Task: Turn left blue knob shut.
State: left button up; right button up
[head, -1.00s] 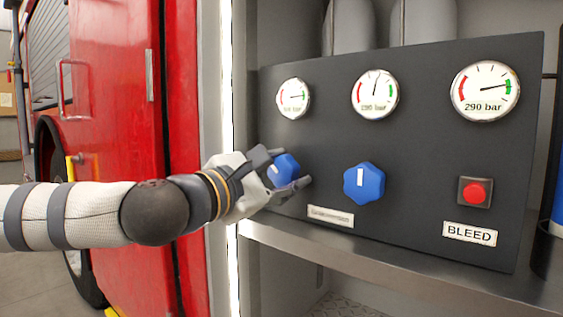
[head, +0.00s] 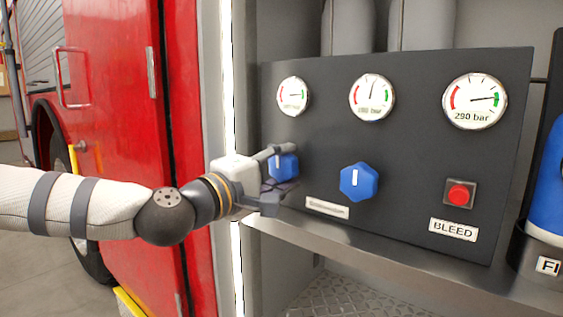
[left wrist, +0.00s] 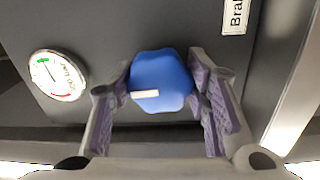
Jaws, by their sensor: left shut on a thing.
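The left blue knob (head: 284,167) is on the dark panel (head: 420,150) under the left gauge. A white mark shows on it. My left gripper (head: 279,168) is at this knob, one finger above and one below. In the left wrist view the knob (left wrist: 160,82) sits between the purple-padded fingers of my gripper (left wrist: 163,90), which are shut on it, and its white mark lies across the picture. The second blue knob (head: 359,182) is to the right, with its white mark nearly upright. My right gripper is not in view.
Three gauges top the panel: left (head: 293,96), middle (head: 371,97) and right (head: 474,101), which reads 290 bar. A red button (head: 459,194) sits above the BLEED label (head: 453,230). A metal ledge (head: 400,253) runs below. A blue bottle (head: 547,190) stands at right.

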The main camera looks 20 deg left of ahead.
pick_arm(q)
jog(key=shift+m, duration=0.5)
jog(key=o, duration=1.2)
jog(key=shift+c, duration=0.2)
jog(key=v, duration=1.2)
